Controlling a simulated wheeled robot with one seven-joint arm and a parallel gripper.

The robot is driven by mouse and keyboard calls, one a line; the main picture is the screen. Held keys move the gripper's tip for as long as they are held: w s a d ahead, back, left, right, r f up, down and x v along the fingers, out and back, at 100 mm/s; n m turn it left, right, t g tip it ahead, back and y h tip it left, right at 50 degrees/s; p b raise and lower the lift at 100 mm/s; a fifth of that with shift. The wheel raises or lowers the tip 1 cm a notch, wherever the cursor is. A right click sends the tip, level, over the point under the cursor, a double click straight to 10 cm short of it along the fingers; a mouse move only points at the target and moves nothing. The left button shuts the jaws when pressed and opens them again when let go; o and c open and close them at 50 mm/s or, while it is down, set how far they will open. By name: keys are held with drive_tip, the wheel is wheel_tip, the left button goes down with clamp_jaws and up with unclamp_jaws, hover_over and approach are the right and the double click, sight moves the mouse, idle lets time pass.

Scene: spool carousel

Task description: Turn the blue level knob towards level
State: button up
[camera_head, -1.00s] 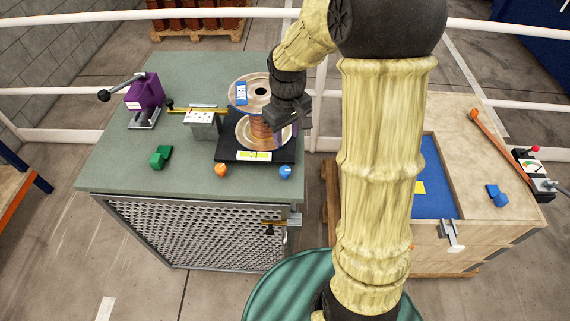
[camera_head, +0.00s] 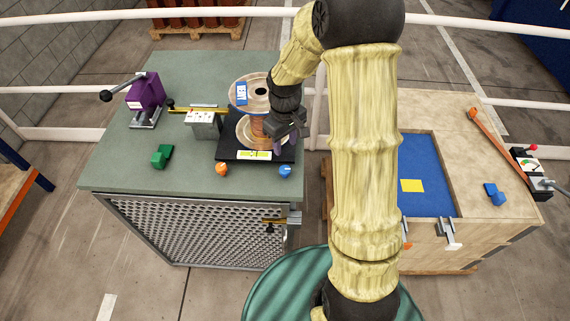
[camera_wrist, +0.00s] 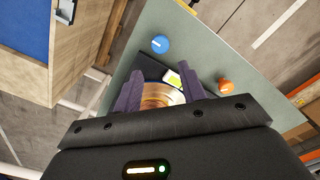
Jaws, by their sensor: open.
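The blue level knob (camera_head: 285,171) sits at the front right corner of the green bench top, in front of the black base of the spool carousel. In the wrist view the blue knob (camera_wrist: 160,44) shows a white mark, beyond my fingertips. The level vial (camera_head: 255,155) is a yellow-green strip on the black base (camera_head: 228,149). My gripper (camera_wrist: 159,92) is open with nothing between its fingers. In the head view it is over the right side of the base, behind the knob, partly hiding the spool (camera_head: 247,91). The bubble is too small to read.
An orange knob (camera_head: 222,169) sits left of the vial. A green block (camera_head: 161,156), a grey box with a yellow bar (camera_head: 204,124) and a purple lever press (camera_head: 146,92) stand further left. A wooden crate with a blue recess (camera_head: 425,165) is to the right.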

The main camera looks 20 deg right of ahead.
sight(285, 168)
wheel_tip(285, 168, down, 11)
drive_tip(key=shift+f+p, duration=0.2)
drive_tip(key=shift+p, duration=0.95)
drive_tip(key=c, duration=0.7)
